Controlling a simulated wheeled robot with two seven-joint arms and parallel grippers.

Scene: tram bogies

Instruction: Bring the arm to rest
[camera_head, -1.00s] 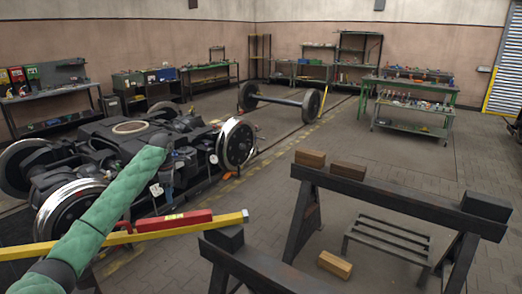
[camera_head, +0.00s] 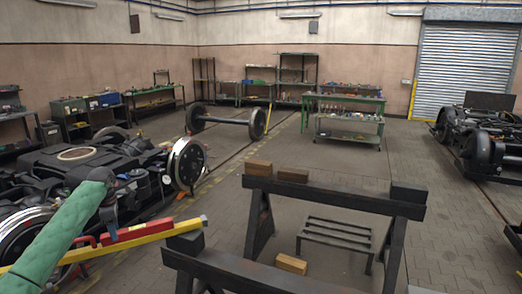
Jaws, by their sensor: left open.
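My left arm in its green sleeve comes in from the lower left. My left gripper (camera_head: 112,222) is small and dark at its end, pointing down just behind the yellow bar with red parts (camera_head: 155,229). It is open; I see nothing held in it, though its fingertips are partly hidden against the dark bogie (camera_head: 75,160). I cannot tell whether the gripper touches the bar. My right gripper is out of view.
Black trestles (camera_head: 330,195) with wooden blocks (camera_head: 258,167) stand ahead in the middle. A low slatted stand (camera_head: 336,233) is behind the near trestle. A wheelset (camera_head: 228,121), a green workbench (camera_head: 343,104) and another bogie (camera_head: 478,130) stand farther off.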

